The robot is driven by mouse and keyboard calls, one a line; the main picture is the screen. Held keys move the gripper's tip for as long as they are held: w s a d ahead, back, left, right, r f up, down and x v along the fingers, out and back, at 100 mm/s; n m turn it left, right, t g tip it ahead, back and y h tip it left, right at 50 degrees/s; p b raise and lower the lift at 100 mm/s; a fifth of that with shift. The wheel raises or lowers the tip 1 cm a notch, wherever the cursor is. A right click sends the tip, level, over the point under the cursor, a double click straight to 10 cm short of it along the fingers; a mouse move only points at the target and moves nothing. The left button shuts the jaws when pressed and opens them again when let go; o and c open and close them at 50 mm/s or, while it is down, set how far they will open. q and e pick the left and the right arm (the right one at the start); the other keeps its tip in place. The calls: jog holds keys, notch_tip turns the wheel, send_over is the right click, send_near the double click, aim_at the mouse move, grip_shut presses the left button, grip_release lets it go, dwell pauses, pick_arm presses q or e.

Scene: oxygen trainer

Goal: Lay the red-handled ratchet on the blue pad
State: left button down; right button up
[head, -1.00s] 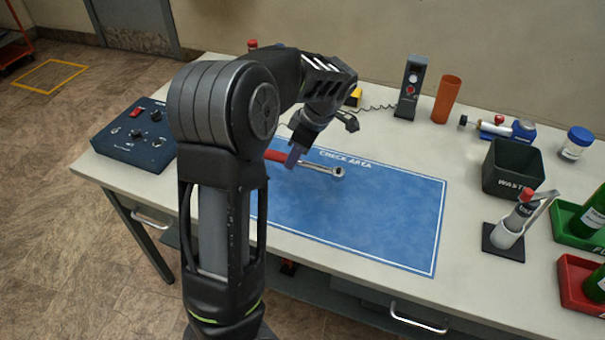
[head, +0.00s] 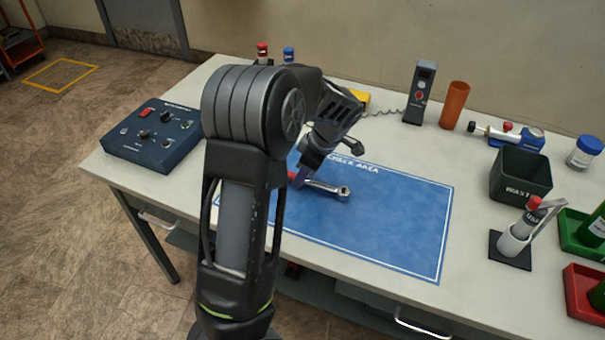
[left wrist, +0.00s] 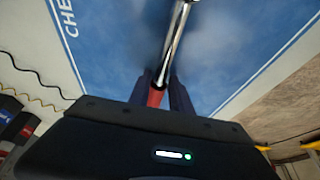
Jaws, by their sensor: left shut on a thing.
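The ratchet (head: 328,188) has a red handle and a chrome shaft and head. It is at the left part of the blue pad (head: 390,225), which is marked CHECK AREA, with its head pointing right. My left gripper (head: 299,178) is shut on the red handle. In the left wrist view the handle (left wrist: 155,97) sits between the two fingers (left wrist: 163,92), and the chrome shaft (left wrist: 176,45) runs away over the blue pad (left wrist: 120,40). I cannot tell whether the ratchet touches the pad. My arm hides part of the handle and the pad's left end. My right gripper is not in view.
A dark control box (head: 155,133) stands at the left of the table. Behind the pad are a black handheld device (head: 419,92) and an orange cup (head: 454,105). A black waste bin (head: 520,174) and a holder (head: 516,240) stand to the right. The pad's right half is clear.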

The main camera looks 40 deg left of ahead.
pick_arm(q)
jog(key=c, duration=1.6)
grip_release()
jog(key=shift+f, duration=0.2)
jog(key=shift+c, duration=0.2)
jog(key=o, duration=0.5)
jog(key=shift+r, duration=0.1)
jog(key=shift+c, duration=0.2)
jog(key=v, duration=1.2)
jog(key=shift+r+b, duration=0.15)
jog(key=shift+b, duration=0.2)
